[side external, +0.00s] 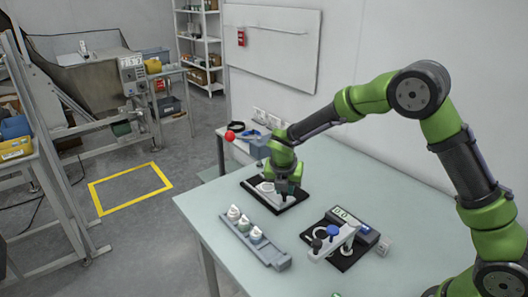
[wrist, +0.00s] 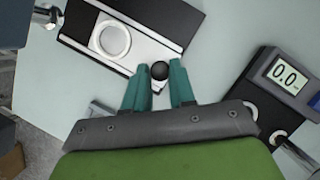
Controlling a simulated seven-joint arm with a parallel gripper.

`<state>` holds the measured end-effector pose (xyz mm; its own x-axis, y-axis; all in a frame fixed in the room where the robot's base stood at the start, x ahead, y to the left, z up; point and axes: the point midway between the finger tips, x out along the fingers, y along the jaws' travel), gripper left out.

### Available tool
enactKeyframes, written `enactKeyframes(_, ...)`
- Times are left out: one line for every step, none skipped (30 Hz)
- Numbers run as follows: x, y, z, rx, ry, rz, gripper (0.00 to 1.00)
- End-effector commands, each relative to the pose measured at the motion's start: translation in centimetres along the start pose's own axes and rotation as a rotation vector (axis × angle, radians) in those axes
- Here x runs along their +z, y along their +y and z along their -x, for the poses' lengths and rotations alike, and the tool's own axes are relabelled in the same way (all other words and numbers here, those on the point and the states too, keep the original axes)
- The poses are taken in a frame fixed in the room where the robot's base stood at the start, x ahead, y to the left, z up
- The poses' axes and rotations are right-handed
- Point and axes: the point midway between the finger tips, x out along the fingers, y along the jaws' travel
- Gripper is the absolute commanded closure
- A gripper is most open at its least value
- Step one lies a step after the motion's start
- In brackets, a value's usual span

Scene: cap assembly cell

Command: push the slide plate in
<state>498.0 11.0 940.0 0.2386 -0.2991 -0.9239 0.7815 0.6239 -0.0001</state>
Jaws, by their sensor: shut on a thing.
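The slide plate (wrist: 138,62) is a pale metal plate in a dark base (wrist: 72,22), at the top of the wrist view. A round ring (wrist: 110,40) lies on the plate's far part. A black ball knob (wrist: 159,70) stands at its near end. My gripper (wrist: 159,82) is shut on this knob, one teal finger on each side. In the side external view my gripper (side external: 286,190) is low over the near right part of the black base (side external: 257,196), and it hides the knob and part of the plate.
A grey rack (side external: 272,258) with white-topped caps stands at the table's front edge. A black device with a digital display (side external: 341,212) reading 0.0 and a lever stands to its right. The table (side external: 395,190) is clear behind the device.

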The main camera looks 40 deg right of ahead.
Motion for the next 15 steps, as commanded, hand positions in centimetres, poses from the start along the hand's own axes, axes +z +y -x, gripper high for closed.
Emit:
enactKeyframes(0.0, 0.0, 0.0, 0.000, 0.000, 0.000, 1.00)
enactKeyframes(0.0, 0.0, 0.0, 0.000, 0.000, 0.000, 1.00)
enactKeyframes(0.1, 0.1, 0.0, 0.001, 0.000, 0.000, 1.00)
enactKeyframes(0.1, 0.2, 0.0, 0.001, 0.000, 0.000, 1.00)
enactKeyframes(0.2, 0.3, -0.1, 0.001, -0.001, 0.000, 1.00)
enactKeyframes(0.5, 0.7, -0.1, 0.002, -0.002, 0.000, 1.00)
enactKeyframes(0.7, 1.0, -0.3, 0.001, -0.002, 0.001, 1.00)
enactKeyframes(1.0, 1.4, -0.4, 0.001, -0.002, 0.000, 1.00)
enactKeyframes(1.3, 1.8, -0.5, 0.002, -0.003, -0.001, 1.00)
enactKeyframes(1.5, 2.1, -0.6, 0.002, -0.002, 0.000, 1.00)
enactKeyframes(1.8, 2.5, -0.7, 0.002, -0.002, 0.000, 1.00)
enactKeyframes(2.0, 2.8, -0.8, 0.003, -0.002, -0.001, 1.00)
enactKeyframes(2.2, 3.0, -0.9, 0.002, -0.002, 0.000, 1.00)
enactKeyframes(2.3, 3.2, -0.9, 0.002, -0.002, 0.000, 1.00)
enactKeyframes(2.5, 3.4, -1.0, 0.002, -0.001, 0.000, 1.00)
